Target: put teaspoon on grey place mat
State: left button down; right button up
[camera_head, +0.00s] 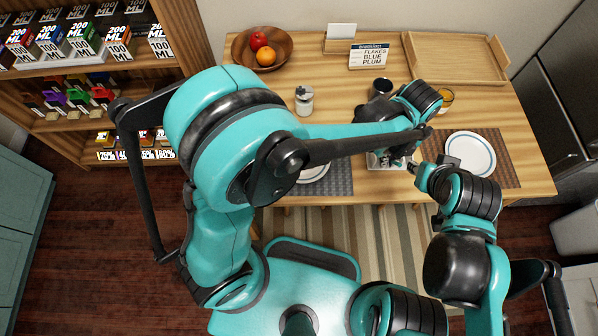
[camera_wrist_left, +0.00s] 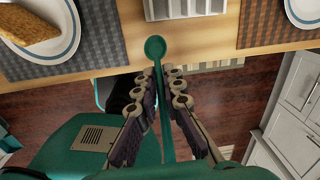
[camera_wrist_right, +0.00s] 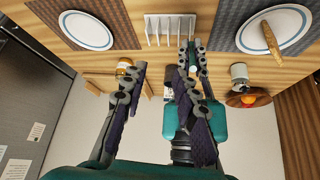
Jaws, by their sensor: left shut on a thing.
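The teal teaspoon (camera_wrist_left: 155,49) is held between the fingers of my left gripper (camera_wrist_left: 158,77), with its bowl beyond the fingertips near the table's front edge. The grey place mat (camera_head: 339,179) lies at the table's front, partly hidden by my left arm. In the left wrist view the mat (camera_wrist_left: 106,18) is at the upper left, apart from the spoon. A blue-rimmed plate (camera_wrist_left: 66,57) with toast sits on it. In the right wrist view the mat (camera_wrist_right: 232,20) is at the upper right. My right gripper (camera_wrist_right: 158,72) is open and empty, close to the left gripper.
A white rack (camera_wrist_right: 168,22) stands between the grey mat and a brown mat (camera_head: 498,148), which bears a plate (camera_head: 470,154).

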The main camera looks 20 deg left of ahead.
pick_arm(q)
jog(key=shift+w+a+f+b, duration=0.35)
jog(key=shift+a+f+b, duration=0.65)
jog(key=shift+a+f, duration=0.85)
jog(key=shift+w+a+f+b, duration=0.35)
jog(key=shift+a+f+b, duration=0.7)
jog(key=shift+a+f, duration=0.85)
jog(key=shift+w+a+f+b, duration=0.35)
jog(key=shift+a+f+b, duration=0.65)
jog(key=shift+a+f, duration=0.85)
jog(key=shift+f, duration=0.2)
jog(key=c, duration=1.8)
grip_release()
jog(key=shift+o, duration=0.8)
jog(key=shift+r, duration=0.1)
